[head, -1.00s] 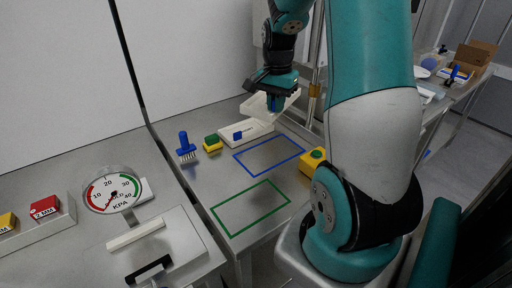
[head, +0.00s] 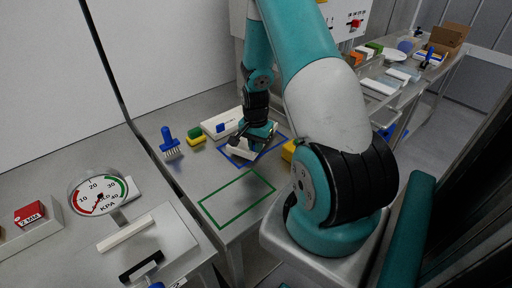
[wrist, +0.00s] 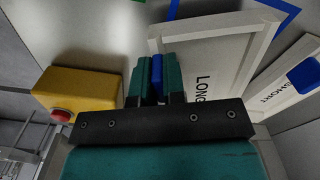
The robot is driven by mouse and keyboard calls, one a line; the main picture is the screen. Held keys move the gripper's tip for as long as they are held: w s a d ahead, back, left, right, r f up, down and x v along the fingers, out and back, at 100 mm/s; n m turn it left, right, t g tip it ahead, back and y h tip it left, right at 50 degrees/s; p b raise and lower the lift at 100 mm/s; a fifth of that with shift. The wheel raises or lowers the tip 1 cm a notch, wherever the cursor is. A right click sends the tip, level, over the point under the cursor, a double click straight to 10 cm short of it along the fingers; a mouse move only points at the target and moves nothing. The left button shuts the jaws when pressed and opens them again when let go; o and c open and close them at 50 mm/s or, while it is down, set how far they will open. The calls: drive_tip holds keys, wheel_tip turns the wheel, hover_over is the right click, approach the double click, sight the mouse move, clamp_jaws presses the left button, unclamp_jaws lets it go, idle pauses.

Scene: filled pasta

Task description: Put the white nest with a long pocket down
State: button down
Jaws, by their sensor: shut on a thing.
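My gripper (head: 262,132) is shut on the blue grip (wrist: 157,76) of a white nest marked LONG (wrist: 226,58). In the head view this nest (head: 239,152) is low over the blue outline (head: 229,162) on the steel table, partly hidden by my gripper. I cannot tell whether it touches the table. In the wrist view part of the blue outline (wrist: 285,12) shows past the nest. A second white nest, marked SHORT (wrist: 272,92), lies close beside it; it also shows behind my gripper in the head view (head: 232,117).
A green outline (head: 205,203) on the near table is empty. A yellow box with a red button (wrist: 82,88) stands beside the gripper. A blue brush (head: 168,138) and a yellow-green sponge (head: 196,135) stand to the left. A round gauge (head: 98,193) is further left.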

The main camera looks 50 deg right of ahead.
drive_tip(key=shift+f, duration=0.75)
drive_tip(key=shift+f, duration=0.1)
drive_tip(key=shift+f, duration=0.15)
drive_tip(key=c, duration=1.2)
unclamp_jaws()
drive_tip(key=shift+r, duration=0.2)
